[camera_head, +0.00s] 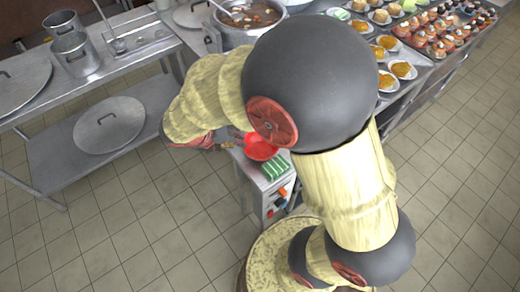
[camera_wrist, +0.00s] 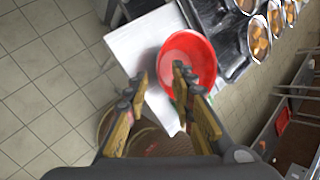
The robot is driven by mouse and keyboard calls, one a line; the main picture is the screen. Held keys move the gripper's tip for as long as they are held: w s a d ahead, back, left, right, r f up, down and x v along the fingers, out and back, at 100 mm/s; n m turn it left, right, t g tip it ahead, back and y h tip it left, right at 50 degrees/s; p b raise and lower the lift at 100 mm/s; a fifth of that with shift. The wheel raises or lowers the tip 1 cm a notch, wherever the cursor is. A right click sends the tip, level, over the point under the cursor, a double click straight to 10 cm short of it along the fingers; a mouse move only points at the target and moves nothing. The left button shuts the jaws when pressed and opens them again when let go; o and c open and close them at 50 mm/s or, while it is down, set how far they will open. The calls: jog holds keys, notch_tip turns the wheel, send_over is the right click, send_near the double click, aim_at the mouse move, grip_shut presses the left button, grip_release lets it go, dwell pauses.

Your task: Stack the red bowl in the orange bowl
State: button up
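The red bowl (camera_wrist: 190,45) is upright on a small pale countertop in the wrist view. It also shows in the head view (camera_head: 262,148), partly covered by my arm. My gripper (camera_wrist: 160,79) is open, with its two fingertips apart. The right fingertip overlaps the inside of the red bowl and the left one is over the pale top outside it, so the bowl's left rim lies between them. I cannot tell whether either finger touches the bowl. I see no orange bowl in either view.
A green striped cloth (camera_head: 275,168) lies close to the red bowl. A large stockpot (camera_head: 240,35) with a ladle stands behind. Plates of food (camera_head: 402,70) fill the counter at right. A steel table (camera_head: 95,75) with pots and lids is at left. The tiled floor is open.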

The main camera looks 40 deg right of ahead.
jog(key=b+x, duration=0.2)
jog(key=x, duration=0.2)
jog(key=shift+f+b, duration=0.2)
jog(key=shift+b, duration=0.2)
jog(key=shift+d+f, duration=0.2)
jog(key=shift+d, duration=0.05)
grip_shut()
